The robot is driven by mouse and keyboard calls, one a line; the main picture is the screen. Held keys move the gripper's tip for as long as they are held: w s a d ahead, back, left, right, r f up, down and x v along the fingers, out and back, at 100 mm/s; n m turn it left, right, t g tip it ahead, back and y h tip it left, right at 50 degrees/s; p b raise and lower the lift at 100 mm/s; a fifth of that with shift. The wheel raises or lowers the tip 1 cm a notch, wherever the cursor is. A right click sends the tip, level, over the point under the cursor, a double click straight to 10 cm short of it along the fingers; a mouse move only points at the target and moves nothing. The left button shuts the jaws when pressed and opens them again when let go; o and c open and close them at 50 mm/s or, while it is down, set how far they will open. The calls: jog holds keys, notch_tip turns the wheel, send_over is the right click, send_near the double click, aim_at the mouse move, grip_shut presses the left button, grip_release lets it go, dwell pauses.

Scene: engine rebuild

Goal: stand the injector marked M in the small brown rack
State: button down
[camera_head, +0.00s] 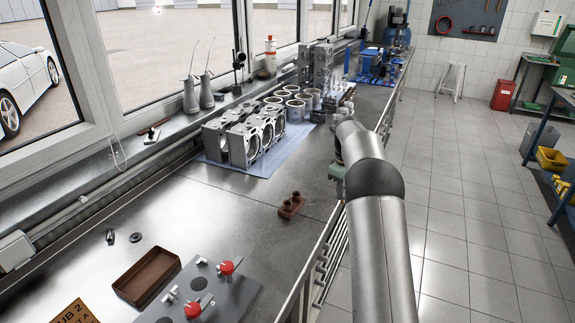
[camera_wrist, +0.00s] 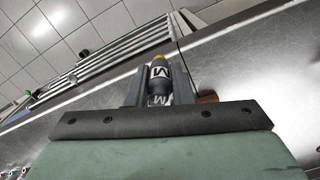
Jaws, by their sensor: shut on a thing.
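The injector marked M (camera_wrist: 159,72) is dark with a white band, a black letter and a yellowish tip. My gripper (camera_wrist: 160,88) is shut on it, with one finger on each side. In the head view my gripper (camera_head: 337,172) is a green block beside the bench's right edge, partly hidden by my arm; the injector cannot be made out there. The small brown rack (camera_head: 291,207) stands on the bench, to the left of and nearer than my gripper, with round raised holders. A brownish patch (camera_wrist: 207,98) behind my right finger in the wrist view may be the rack.
A brown tray (camera_head: 147,275) and a grey plate with red knobs (camera_head: 228,267) lie at the near end. Two small dark parts (camera_head: 135,238) lie beyond the tray. Engine blocks (camera_head: 245,135) on a blue mat stand farther back. The bench around the rack is clear.

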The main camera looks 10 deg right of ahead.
jog(key=w+a+r+n+p, duration=0.15)
jog(key=w+a+n, duration=0.25)
jog(key=a, duration=0.4)
jog(key=w+a+r+n+p, duration=0.15)
jog(key=w+a+n, duration=0.25)
jog(key=a, duration=0.5)
jog(key=shift+s+d+f+p, duration=0.15)
jog(key=shift+f+p, duration=0.2)
jog(key=shift+f, duration=2.3)
jog(key=shift+f+b, duration=0.4)
jog(key=shift+f, duration=1.5)
jog(key=c, duration=1.2)
grip_release()
jog(key=shift+r, duration=0.1)
jog(key=shift+r+p, duration=0.4)
jog(key=shift+r, duration=3.25)
